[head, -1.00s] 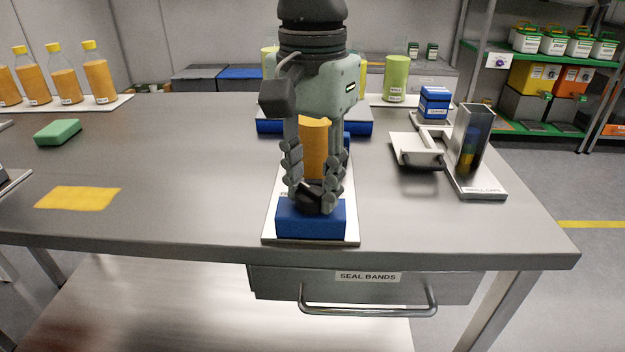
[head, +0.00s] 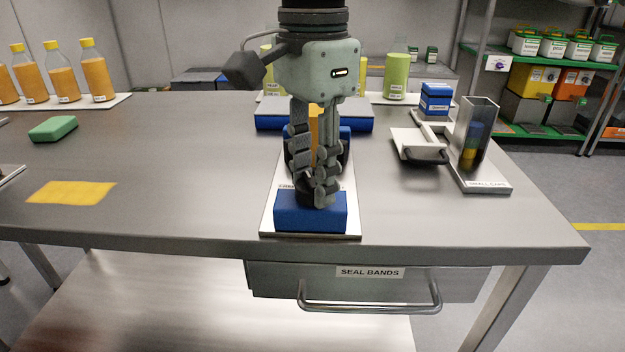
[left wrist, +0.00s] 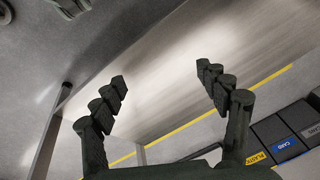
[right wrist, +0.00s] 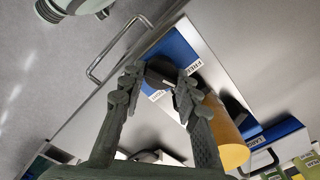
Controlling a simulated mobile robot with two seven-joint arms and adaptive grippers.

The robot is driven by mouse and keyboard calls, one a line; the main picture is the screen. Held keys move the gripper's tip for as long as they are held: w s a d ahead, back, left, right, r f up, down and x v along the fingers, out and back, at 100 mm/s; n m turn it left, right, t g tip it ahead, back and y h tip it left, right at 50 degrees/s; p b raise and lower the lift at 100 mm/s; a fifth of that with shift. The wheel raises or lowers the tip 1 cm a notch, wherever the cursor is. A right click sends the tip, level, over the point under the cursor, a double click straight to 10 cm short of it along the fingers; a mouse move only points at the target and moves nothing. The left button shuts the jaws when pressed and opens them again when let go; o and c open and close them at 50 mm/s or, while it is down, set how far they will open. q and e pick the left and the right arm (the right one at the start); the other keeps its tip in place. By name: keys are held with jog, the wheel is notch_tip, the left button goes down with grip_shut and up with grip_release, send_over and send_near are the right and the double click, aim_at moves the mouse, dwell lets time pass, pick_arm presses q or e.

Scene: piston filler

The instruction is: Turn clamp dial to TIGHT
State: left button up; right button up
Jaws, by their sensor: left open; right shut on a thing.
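The clamp is a blue block (head: 311,212) at the front end of a white base plate (head: 268,222), near the table's front edge. My right gripper (head: 322,192) points down over the block and hides the dial in the head view. In the right wrist view the dark clamp dial (right wrist: 160,68) sits between the fingers, which are shut on it. My left gripper (left wrist: 165,95) is open and empty, away from the clamp.
The SEAL BANDS drawer (head: 370,282) is under the table edge. To the right are a white holder with a dark handle (head: 421,148) and a clear cap tube (head: 477,140). A green sponge (head: 53,129) and yellow cloth (head: 72,192) lie left. Table on both sides of the clamp is clear.

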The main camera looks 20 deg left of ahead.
aim_at(313, 185)
jog(key=m+b, duration=0.1)
jog(key=m, duration=0.3)
jog(key=shift+m+b, duration=0.3)
jog(key=shift+b, duration=0.1)
pick_arm(q)
jog(key=a+b+v, duration=0.1)
jog(key=v, duration=0.7)
pick_arm(e)
jog(key=m, duration=0.4)
jog(key=shift+s, duration=0.1)
jog(key=m+b, duration=0.1)
jog(key=m, duration=0.2)
jog(key=shift+m, duration=0.3)
pick_arm(q)
jog(key=w+d+r+t, duration=0.1)
jog(key=w+d+t, duration=0.2)
jog(key=w, duration=0.2)
jog(key=shift+w+d+r+m+t+h, duration=0.2)
jog(key=shift+w+d+m+t+h, duration=0.1)
jog(key=shift+w+d+h, duration=0.1)
pick_arm(e)
jog(key=shift+m, duration=0.5)
jog(key=o, duration=1.2)
jog(key=shift+c, duration=0.2)
jog(key=shift+s, duration=0.1)
notch_tip(313, 185, up, 12)
